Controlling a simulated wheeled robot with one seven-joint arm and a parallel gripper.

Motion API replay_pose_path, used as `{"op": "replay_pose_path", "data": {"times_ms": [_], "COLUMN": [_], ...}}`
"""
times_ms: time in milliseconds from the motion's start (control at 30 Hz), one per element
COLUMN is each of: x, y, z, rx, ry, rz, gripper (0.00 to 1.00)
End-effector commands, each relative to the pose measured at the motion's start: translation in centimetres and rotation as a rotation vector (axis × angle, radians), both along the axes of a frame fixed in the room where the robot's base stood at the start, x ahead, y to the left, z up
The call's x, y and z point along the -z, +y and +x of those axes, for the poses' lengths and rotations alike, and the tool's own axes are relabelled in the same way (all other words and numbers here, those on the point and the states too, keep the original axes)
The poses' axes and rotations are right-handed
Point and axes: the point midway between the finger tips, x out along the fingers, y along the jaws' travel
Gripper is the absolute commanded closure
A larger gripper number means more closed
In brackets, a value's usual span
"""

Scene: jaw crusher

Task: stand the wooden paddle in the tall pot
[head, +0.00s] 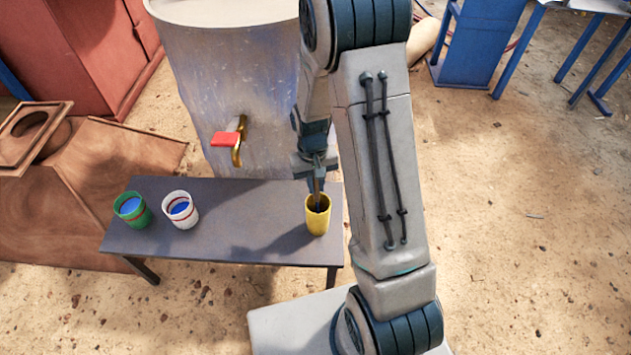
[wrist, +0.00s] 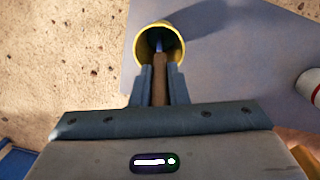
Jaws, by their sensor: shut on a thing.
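The tall pot looks to be the yellow pot (head: 318,222), upright at the right end of the dark table. Its open mouth also shows in the wrist view (wrist: 143,52). My gripper (head: 317,178) is right above the pot, pointing down. In the wrist view my gripper's two fingers (wrist: 161,70) are shut on the brown wooden paddle (wrist: 159,90). The paddle's far end, bluish in the shade, reaches into the pot's mouth. Its tip is hidden inside, so I cannot tell whether it touches the bottom.
A green cup (head: 131,212) and a white cup (head: 179,211) stand on the left of the table (head: 225,225). A large grey drum (head: 240,80) with a red-handled tap (head: 235,140) stands behind the table. The table's middle is clear.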

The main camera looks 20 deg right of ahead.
Motion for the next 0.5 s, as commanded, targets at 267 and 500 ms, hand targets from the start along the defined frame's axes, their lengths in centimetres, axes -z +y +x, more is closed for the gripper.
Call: {"op": "replay_pose_path", "data": {"times_ms": [267,500], "x": [0.30,0.28], "y": [0.00,0.00], "z": [-0.01,0.00], "rx": [0.000,0.000], "ry": [0.000,0.000], "rz": [0.000,0.000], "gripper": [1.00,0.61]}}
